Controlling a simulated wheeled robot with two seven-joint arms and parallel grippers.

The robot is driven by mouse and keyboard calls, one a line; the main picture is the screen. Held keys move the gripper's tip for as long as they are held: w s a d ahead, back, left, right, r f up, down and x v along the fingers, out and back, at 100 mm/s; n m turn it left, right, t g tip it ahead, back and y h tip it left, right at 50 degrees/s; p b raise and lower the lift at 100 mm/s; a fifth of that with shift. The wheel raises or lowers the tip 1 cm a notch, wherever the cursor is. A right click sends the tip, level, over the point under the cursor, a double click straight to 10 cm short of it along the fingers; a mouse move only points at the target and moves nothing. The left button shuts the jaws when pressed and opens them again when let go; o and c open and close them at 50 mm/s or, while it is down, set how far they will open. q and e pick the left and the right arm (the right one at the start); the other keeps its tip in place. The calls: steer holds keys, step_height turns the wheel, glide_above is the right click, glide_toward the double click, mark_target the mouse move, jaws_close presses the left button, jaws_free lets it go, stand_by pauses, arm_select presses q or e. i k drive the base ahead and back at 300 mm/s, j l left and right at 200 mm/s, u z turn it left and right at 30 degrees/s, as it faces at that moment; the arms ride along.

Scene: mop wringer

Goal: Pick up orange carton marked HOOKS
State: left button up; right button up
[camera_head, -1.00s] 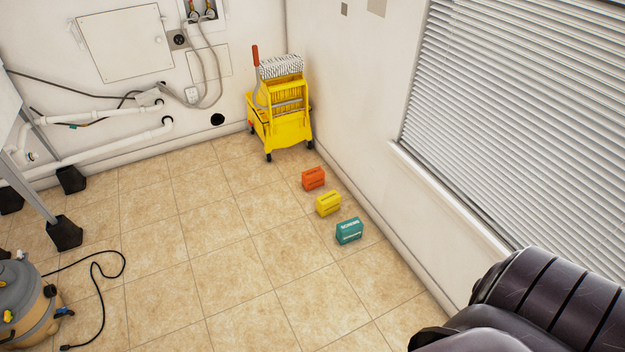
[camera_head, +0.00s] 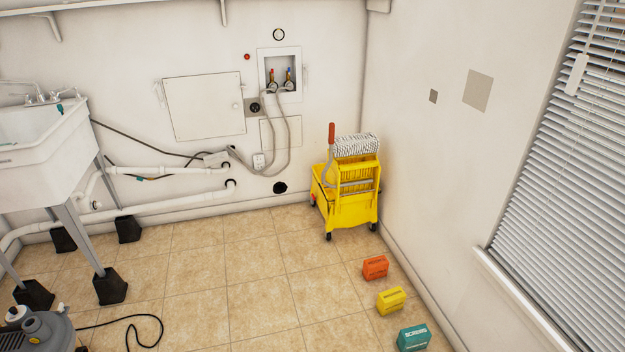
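The orange carton (camera_head: 375,267) stands on the tiled floor near the right wall, in front of the yellow mop bucket. Its marking is too small to read. A yellow carton (camera_head: 391,300) and a teal carton (camera_head: 413,338) stand in a row nearer to me, apart from it. Neither of my grippers is in view.
The yellow mop bucket with wringer (camera_head: 348,205) stands in the back corner. A white sink (camera_head: 45,150) on legs with black feet is at the left. A vacuum (camera_head: 45,332) and its black cord (camera_head: 135,318) lie at the lower left. The middle floor (camera_head: 250,290) is clear.

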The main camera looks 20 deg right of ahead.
mark_target(376, 267)
steer(key=i, duration=1.05)
steer(key=i+z, duration=0.15)
steer(key=i, duration=0.9)
